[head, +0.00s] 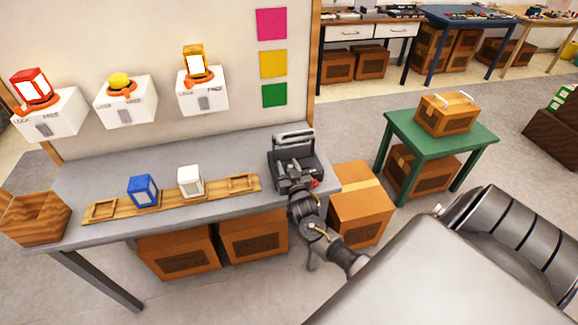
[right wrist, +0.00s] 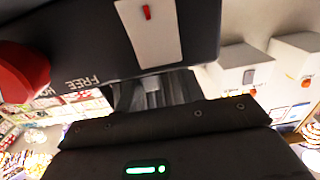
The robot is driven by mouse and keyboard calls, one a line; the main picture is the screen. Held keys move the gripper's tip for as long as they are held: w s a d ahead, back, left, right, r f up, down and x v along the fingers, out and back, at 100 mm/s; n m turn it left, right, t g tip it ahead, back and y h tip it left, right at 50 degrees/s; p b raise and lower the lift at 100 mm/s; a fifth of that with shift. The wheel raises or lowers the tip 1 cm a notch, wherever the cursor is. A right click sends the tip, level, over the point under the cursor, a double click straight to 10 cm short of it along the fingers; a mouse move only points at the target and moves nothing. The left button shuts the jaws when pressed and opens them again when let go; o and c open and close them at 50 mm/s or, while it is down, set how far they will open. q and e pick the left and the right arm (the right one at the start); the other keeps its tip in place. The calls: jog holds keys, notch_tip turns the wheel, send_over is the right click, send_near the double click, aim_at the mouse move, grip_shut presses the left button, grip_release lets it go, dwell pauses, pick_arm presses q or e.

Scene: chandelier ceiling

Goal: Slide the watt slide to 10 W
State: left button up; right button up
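A dark grey device (head: 296,160) with a raised handle stands at the right end of the grey bench. My right gripper (head: 300,184) is at its front side, very close to it; contact cannot be told. In the right wrist view the device's dark body (right wrist: 90,40) fills the top, with a pale plate (right wrist: 150,40) bearing a small red tab (right wrist: 147,12). Upside-down FREE lettering and a red knob (right wrist: 22,75) show at the left. I cannot read a watt scale or tell which part is the watt slide. My right fingertips are dark and unclear. My left gripper is out of view.
The grey bench (head: 225,147) carries a wooden rail (head: 213,192) with a blue block (head: 143,190) and a white block (head: 190,181). A wooden bin (head: 35,218) is at its left end. White lamp boxes (head: 125,101) hang on the wall. A cardboard box (head: 360,205) stands right of the bench.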

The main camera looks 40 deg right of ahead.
jog(key=shift+s+d, duration=0.1)
jog(key=shift+d, duration=0.05)
jog(key=shift+s, duration=0.25)
jog(key=b+v, duration=0.1)
jog(key=v, duration=0.9)
jog(key=shift+b, duration=0.4)
jog(key=shift+s, duration=0.1)
